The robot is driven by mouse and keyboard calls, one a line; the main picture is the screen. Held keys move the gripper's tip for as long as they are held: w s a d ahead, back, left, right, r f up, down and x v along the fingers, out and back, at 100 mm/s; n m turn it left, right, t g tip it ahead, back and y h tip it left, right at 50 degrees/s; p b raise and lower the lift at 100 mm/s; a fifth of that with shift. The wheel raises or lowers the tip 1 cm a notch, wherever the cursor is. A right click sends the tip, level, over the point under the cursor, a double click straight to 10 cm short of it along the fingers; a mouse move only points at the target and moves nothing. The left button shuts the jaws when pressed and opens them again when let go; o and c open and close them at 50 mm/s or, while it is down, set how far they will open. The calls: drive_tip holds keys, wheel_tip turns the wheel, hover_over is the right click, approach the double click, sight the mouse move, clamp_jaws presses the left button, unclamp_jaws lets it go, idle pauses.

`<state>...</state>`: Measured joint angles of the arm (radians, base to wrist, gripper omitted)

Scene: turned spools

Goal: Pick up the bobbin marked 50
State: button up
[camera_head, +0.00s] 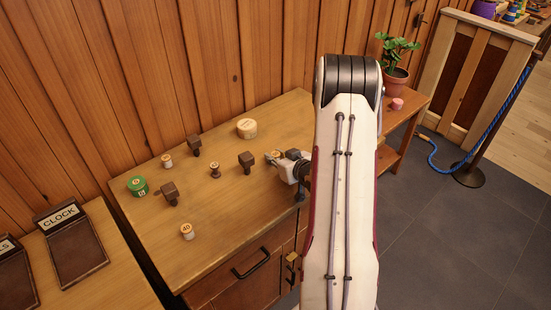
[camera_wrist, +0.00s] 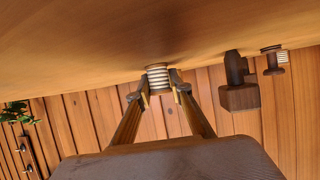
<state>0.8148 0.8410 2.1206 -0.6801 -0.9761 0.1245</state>
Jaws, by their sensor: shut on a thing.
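My gripper (camera_head: 277,160) is at the right part of the wooden table, shut on a small bobbin (camera_head: 275,154). In the wrist view the gripper (camera_wrist: 161,82) has one finger on each side of this bobbin (camera_wrist: 157,77), which shows pale ridged windings. The wrist picture is upside down, with the tabletop above. The bobbin is at or very close to the tabletop; I cannot tell if it is lifted. The number on it is too small to read. A bobbin marked 40 (camera_head: 187,231) stands at the table's front left.
Dark wooden blocks (camera_head: 246,162) stand left of my gripper, one also in the wrist view (camera_wrist: 238,92). Small bobbins (camera_head: 214,170), (camera_head: 167,161), a green spool (camera_head: 138,186) and a wide pale spool (camera_head: 247,128) stand around. The table's front middle is clear.

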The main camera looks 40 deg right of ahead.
sight(275, 154)
drive_tip(key=shift+r, duration=0.15)
drive_tip(key=shift+r, duration=4.85)
